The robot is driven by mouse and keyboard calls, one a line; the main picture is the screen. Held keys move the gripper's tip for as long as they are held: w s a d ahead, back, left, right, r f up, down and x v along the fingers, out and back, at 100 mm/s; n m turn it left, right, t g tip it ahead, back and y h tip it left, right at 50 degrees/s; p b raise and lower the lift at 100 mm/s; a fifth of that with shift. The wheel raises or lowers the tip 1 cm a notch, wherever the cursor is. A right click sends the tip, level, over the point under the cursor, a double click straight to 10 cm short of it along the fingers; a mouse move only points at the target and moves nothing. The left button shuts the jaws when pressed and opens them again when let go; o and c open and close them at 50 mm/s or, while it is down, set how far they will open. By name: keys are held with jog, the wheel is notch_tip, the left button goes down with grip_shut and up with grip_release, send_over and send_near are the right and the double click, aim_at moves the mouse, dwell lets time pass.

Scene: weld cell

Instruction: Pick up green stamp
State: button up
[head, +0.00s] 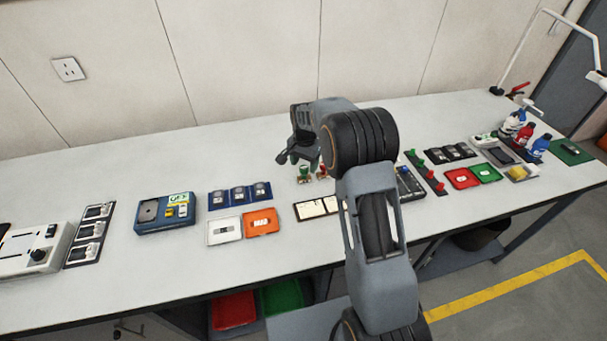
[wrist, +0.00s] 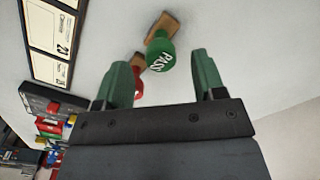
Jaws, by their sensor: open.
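The green stamp (wrist: 160,52) has a round green knob marked PASS and a wooden base. It stands on the white bench and also shows in the head view (head: 304,173), right below my gripper (head: 298,160). In the wrist view my gripper (wrist: 163,72) is open, its two green fingers apart and nothing between them. The green stamp lies just beyond the fingertips, roughly centred on the gap. A red stamp (wrist: 138,82) stands close beside it, partly hidden behind the left finger, and shows in the head view (head: 322,172).
A card strip (head: 310,209) lies in front of the stamps. A blue three-part tray (head: 239,196) and an orange tray (head: 262,222) lie to the left. Red and green trays (head: 463,178) lie to the right. The bench behind the stamps is clear up to the wall.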

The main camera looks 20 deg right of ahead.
aim_at(304, 174)
jog(key=shift+f, duration=1.4)
jog(key=shift+c, duration=0.4)
jog(key=c, duration=0.9)
